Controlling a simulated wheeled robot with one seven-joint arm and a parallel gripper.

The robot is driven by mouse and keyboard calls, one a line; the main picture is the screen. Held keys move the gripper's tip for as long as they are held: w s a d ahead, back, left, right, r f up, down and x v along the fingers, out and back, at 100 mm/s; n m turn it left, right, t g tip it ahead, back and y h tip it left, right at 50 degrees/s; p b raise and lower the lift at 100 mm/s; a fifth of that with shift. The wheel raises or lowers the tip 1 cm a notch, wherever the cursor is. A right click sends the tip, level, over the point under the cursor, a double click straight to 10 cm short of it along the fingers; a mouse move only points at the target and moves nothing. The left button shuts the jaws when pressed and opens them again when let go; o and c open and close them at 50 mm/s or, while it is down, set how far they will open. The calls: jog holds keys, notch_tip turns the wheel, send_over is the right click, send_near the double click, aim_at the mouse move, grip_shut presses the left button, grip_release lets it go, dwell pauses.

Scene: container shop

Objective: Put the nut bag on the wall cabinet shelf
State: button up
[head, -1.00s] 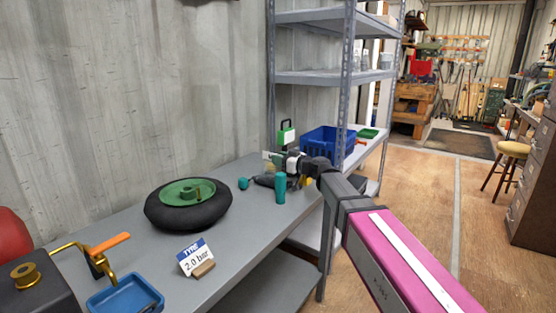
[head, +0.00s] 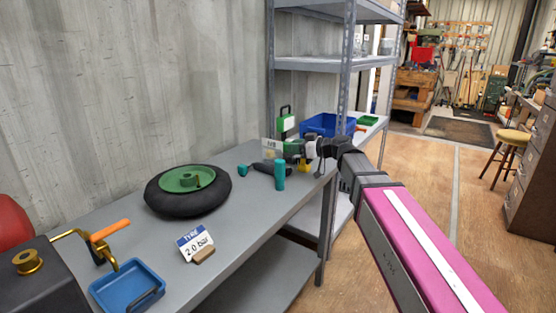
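A small pale bag marked "M8" (head: 271,150), which looks like the nut bag, is at the left end of my gripper (head: 291,149), above the far part of the grey workbench (head: 232,235). My gripper reaches in from the right and appears shut on the bag, though its fingertips are small and partly hidden. The bag looks lifted clear of the bench top. I cannot make out a wall cabinet in this view.
Below the gripper are a teal bottle (head: 280,175), a black tool (head: 264,169) and a teal piece (head: 243,170). A black wheel (head: 160,200) and a blue tray (head: 104,292) are nearer.

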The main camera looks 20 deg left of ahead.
jog(key=w+a+r+m+h, duration=0.1)
jog(key=w+a+r+h, duration=0.1)
jog(key=a+r+h, duration=0.4)
jog(key=h, duration=0.1)
send_over(272, 156)
jog(key=w+a, duration=0.2)
jog(key=shift+g, duration=0.3)
notch_tip(272, 156, down, 6)
jog(key=shift+s+d+f, duration=0.1)
jog(key=shift+d+f, duration=0.05)
jog(key=shift+f, duration=0.05)
grip_shut()
